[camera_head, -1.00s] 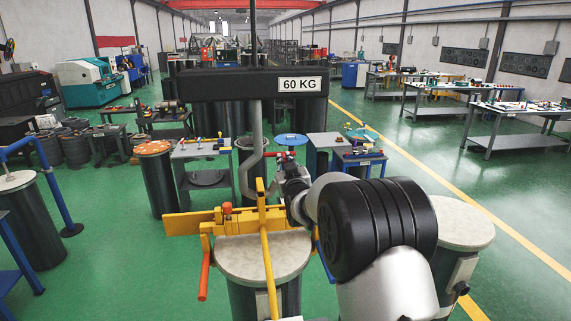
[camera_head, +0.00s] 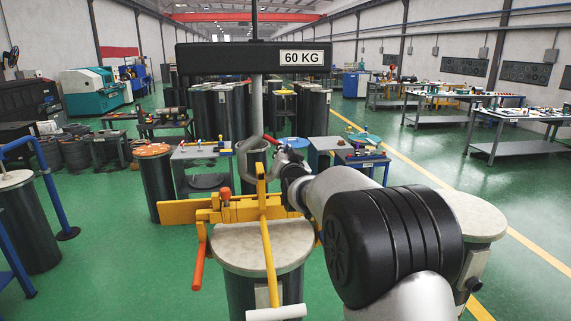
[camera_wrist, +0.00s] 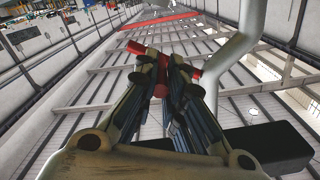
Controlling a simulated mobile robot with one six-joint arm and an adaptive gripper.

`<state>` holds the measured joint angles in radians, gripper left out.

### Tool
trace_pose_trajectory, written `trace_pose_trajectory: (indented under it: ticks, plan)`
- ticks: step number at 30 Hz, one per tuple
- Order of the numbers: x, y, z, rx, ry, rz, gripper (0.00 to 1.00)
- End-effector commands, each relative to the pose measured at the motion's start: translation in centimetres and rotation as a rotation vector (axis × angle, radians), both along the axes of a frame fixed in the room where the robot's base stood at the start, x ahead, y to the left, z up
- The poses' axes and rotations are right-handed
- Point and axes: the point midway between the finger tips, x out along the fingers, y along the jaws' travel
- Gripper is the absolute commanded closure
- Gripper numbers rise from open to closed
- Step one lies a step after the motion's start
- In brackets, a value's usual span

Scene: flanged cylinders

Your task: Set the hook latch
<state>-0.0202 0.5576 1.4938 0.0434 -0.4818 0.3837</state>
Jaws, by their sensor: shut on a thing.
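The grey hook (camera_head: 257,102) hangs from a black block marked 60 KG. Its shank also shows in the wrist view (camera_wrist: 240,62). A small red T-shaped piece (camera_wrist: 160,88), probably the latch, is beside the hook. My gripper (camera_wrist: 163,75) is shut on this red piece, and its fingertips hide part of it. In the head view my gripper (camera_head: 282,158) is just right of the hook, above the tool. I cannot tell whether the latch touches the hook.
The tool lies across a pale cylinder lid (camera_head: 262,246), with an orange handle (camera_head: 199,265) hanging left and a yellow bar towards me. The black block (camera_head: 225,60) hangs above my gripper. Another lidded cylinder (camera_head: 470,215) stands at right.

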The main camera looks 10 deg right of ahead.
Motion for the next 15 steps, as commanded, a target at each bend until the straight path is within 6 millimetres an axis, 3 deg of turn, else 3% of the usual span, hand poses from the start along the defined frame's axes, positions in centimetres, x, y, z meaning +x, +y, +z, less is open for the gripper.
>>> trace_pose_trajectory:
  ticks: [3, 15]
  plan:
    - [0.0, 0.5, -1.1, 0.106, 0.0, 0.001, 1.0]
    - [0.0, 1.7, -1.9, 0.383, 0.001, 0.002, 1.0]
